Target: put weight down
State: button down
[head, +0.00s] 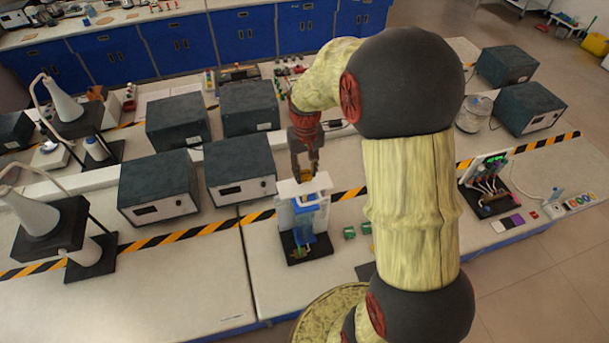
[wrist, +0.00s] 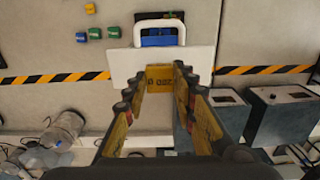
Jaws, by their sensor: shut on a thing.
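My gripper (head: 306,172) is above the white top of a small apparatus (head: 288,212) with a blue part and a dark base. In the wrist view, a small yellow block with dark markings, which I take as the weight (wrist: 160,78), sits between my gripper's fingertips (wrist: 157,82). A bit of its yellow also shows below the fingers in the head view (head: 307,175). The apparatus's white plate (wrist: 122,62) lies right behind the weight; I cannot tell whether they touch.
Small green blocks (head: 349,233) lie on the bench right of the apparatus. Dark instrument boxes (head: 240,170) stand to its left and behind. A glass jar (head: 473,114) and a wired device (head: 487,185) stand to the right.

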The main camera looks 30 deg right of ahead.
aim_at(304, 172)
jog(key=f, duration=0.1)
jog(key=f+p, duration=0.1)
jog(key=f, duration=0.1)
jog(key=shift+w+f, duration=0.25)
jog(key=shift+w, duration=0.15)
jog(key=shift+s+f, duration=0.1)
jog(key=shift+f, duration=0.1)
jog(key=shift+f, duration=0.15)
jog(key=c, duration=1.5)
grip_release()
jog(key=shift+o, duration=0.2)
jog(key=shift+r, duration=0.2)
